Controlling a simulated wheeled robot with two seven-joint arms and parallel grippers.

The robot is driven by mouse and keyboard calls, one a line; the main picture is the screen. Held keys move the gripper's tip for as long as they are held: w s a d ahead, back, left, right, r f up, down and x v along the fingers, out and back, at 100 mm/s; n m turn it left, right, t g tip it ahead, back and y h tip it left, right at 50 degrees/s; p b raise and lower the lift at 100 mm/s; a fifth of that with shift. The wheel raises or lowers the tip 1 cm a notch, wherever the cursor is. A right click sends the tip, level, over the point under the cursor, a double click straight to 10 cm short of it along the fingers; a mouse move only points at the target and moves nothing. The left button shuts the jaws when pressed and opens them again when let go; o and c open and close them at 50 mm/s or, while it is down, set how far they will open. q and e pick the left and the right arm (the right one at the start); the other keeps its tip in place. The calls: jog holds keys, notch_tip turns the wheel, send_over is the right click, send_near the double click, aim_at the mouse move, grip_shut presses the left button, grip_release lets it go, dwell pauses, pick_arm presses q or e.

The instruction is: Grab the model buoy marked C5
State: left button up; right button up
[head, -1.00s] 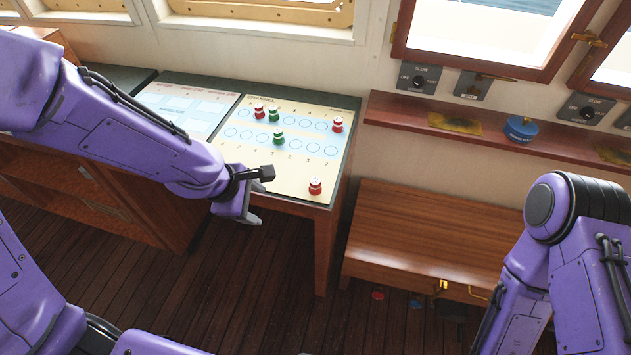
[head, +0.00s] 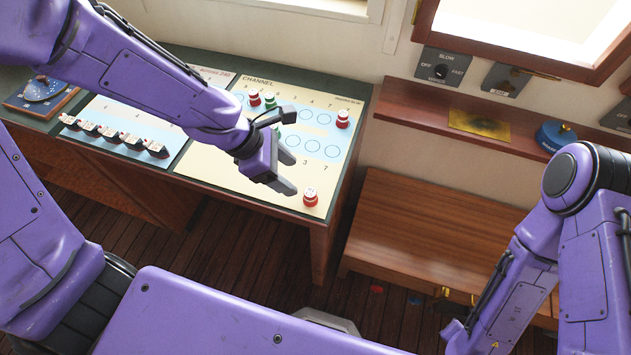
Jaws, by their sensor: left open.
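The channel board (head: 225,165) is a cream sheet with blue bands and circles on the table. Small model buoys stand on it: a red one (head: 254,98) and a green one (head: 270,101) at the back left, a red one (head: 342,119) at the back right, and a red one (head: 310,197) near the front right corner. A green buoy (head: 278,141) is partly hidden behind my left gripper (head: 291,172). That gripper is open and empty above the board, left of and behind the front red buoy. I cannot read C5 on any buoy. My right gripper is not visible.
Several small dark-and-white pieces (head: 112,136) stand in a row on the left sheet. A dial instrument (head: 42,90) is at the far left. A wooden bench (head: 430,230) stands right of the table. A shelf (head: 410,105) above it holds a blue round object (head: 555,135).

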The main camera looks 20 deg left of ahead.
aim_at(309, 192)
pick_arm(q)
jog(key=x, duration=0.2)
jog(key=s+b+x, duration=0.1)
jog(key=x, duration=0.1)
jog(key=b+x, duration=0.1)
jog(key=x, duration=0.3)
jog(key=shift+w+d+f, duration=0.15)
jog(key=shift+d, duration=0.2)
jog(key=shift+w+d+f+b, duration=0.1)
jog(key=shift+d+f+b, duration=0.1)
jog(key=shift+d+b, duration=0.1)
jog(key=shift+c, duration=0.9)
jog(key=c, duration=0.9)
